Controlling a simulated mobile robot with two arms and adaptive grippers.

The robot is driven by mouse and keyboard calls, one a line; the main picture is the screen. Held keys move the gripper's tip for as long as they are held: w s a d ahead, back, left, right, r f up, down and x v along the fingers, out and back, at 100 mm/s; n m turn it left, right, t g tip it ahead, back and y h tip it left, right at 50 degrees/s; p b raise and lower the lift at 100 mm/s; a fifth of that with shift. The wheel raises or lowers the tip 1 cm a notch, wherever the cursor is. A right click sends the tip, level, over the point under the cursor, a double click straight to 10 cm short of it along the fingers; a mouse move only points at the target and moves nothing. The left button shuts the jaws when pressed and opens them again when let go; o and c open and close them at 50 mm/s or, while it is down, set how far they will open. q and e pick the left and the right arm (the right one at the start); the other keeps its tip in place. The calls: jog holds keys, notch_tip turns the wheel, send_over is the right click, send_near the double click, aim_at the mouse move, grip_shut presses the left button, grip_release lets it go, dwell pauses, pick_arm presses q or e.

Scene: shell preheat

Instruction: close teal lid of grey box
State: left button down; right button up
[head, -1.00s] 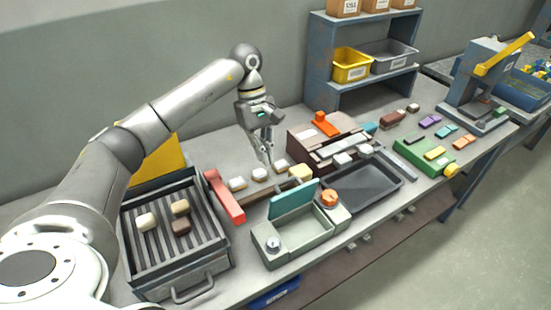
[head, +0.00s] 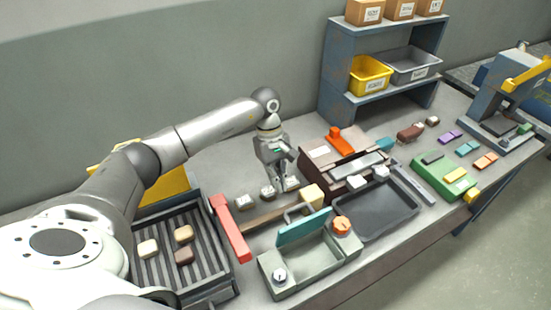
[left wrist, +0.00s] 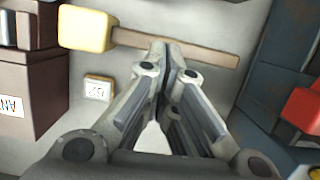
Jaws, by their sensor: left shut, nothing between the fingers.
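The grey box (head: 325,262) stands near the front edge of the bench, with a silver knob on its left end and an orange knob (head: 342,226) at its right. Its teal lid (head: 303,229) stands raised along the back edge, so the inside is open to view. My left gripper (head: 282,189) is behind the box, pointing down among small pale blocks, apart from the lid. In the left wrist view its fingers (left wrist: 166,52) meet at the tips with nothing between them. Neither box nor lid is recognisable there. My right gripper is not in view.
A mallet with a cream head (head: 312,194) and brown handle (head: 262,219) lies between gripper and lid. A red bar (head: 231,228) and ribbed tray (head: 212,262) are left of the box. A dark tray (head: 376,218) is close on its right.

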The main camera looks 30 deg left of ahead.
pick_arm(q)
jog(key=d+p, duration=0.1)
jog(key=s+d+p, duration=0.1)
jog(key=s+d+f, duration=0.1)
jog(key=shift+d+p, duration=0.4)
jog(key=shift+s, duration=0.1)
